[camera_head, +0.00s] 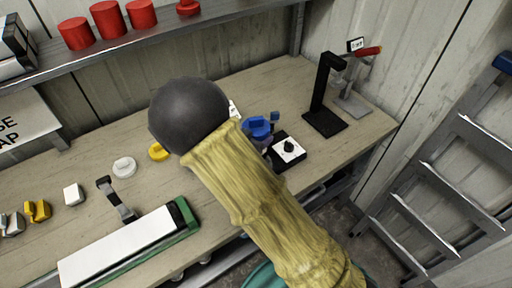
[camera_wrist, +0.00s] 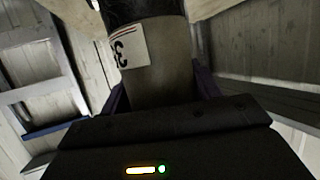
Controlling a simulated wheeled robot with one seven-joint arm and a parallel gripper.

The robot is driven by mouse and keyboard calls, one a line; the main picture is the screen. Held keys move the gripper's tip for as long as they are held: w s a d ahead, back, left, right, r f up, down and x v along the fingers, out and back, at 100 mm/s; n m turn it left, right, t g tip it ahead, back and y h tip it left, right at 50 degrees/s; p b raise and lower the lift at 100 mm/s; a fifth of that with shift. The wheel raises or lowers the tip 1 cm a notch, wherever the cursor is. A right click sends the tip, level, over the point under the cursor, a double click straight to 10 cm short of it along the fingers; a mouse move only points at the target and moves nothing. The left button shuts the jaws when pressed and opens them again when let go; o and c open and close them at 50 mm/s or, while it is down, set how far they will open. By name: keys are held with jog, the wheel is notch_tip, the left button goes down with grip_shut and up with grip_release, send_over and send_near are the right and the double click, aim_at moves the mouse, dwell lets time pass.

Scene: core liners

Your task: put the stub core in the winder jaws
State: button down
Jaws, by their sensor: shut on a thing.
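In the wrist view my gripper (camera_wrist: 162,88) has a dark purple finger on each side of a grey-brown cylinder (camera_wrist: 165,82), which I take to be the stub core. It is shut on the cylinder. The cylinder has a black band at its far end and a white label with a dark figure. In the head view my arm, yellow-brown with a dark round end, crosses the middle of the bench and hides the gripper and core. A blue part (camera_head: 257,127) shows just beside the arm. I cannot tell which fixture is the winder jaws.
A black upright stand (camera_head: 322,98) and a red-handled clamp (camera_head: 355,80) stand at the bench's right end. A small black box with a white top (camera_head: 288,149) sits right of my arm. A long white-topped green unit (camera_head: 120,247) lies front left. A ladder (camera_head: 440,190) leans at right.

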jog(key=shift+f, duration=0.3)
jog(key=shift+f, duration=2.1)
jog(key=shift+f, duration=0.2)
jog(key=shift+c, duration=1.6)
grip_release()
